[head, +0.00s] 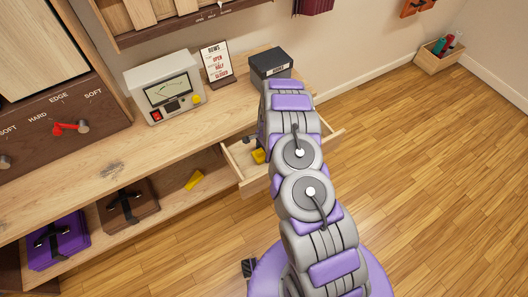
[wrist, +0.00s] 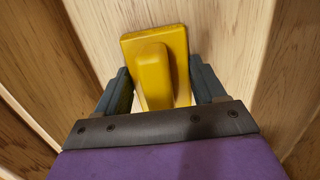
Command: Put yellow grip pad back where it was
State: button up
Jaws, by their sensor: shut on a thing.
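The yellow grip pad (wrist: 178,42), a flat plate with a raised rounded handle, is between the dark fingers of my gripper (wrist: 162,75) in the wrist view. The fingers are shut on the handle from both sides. Pale wooden boards surround the pad; I cannot tell whether it touches the wood below. In the head view, a yellow piece (head: 259,156) shows at the open drawer (head: 252,186), beside my arm, which hides much of the drawer and most of the gripper. Another yellow piece (head: 194,180) lies on the lower shelf, left of the drawer.
On the bench (head: 110,170) stand a meter box (head: 165,88), a sign (head: 216,64) and a black box (head: 270,63). The floor (head: 420,180) at right is clear.

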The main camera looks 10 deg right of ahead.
jog(key=o, duration=1)
jog(key=r+p, duration=0.1)
jog(key=r, duration=0.6)
jog(key=d+r+p, duration=0.1)
jog(key=r, duration=0.3)
jog(key=shift+w+d+r+p, duration=0.1)
jog(key=shift+w+r+p, duration=0.15)
jog(key=shift+p, duration=0.1)
jog(key=shift+r, duration=0.55)
jog(key=s+a+r+n, duration=0.1)
jog(key=s+r+n, duration=0.3)
jog(key=r, duration=0.5)
jog(key=s+a+r+n, duration=0.1)
jog(key=s+a+r, duration=0.1)
jog(key=s+r, duration=0.5)
jog(key=s+a+r+n, duration=0.1)
jog(key=s+r+n, duration=0.25)
jog(key=r, duration=0.65)
jog(key=s+d+r+n, duration=0.1)
jog(key=s+r+n, duration=0.2)
jog(key=s, duration=1.1)
jog(key=s+d+r+n+g+h, duration=0.1)
jog(key=s+r+n, duration=0.2)
jog(key=s+r, duration=0.4)
jog(key=s, duration=0.7)
jog(key=shift+d, duration=0.4)
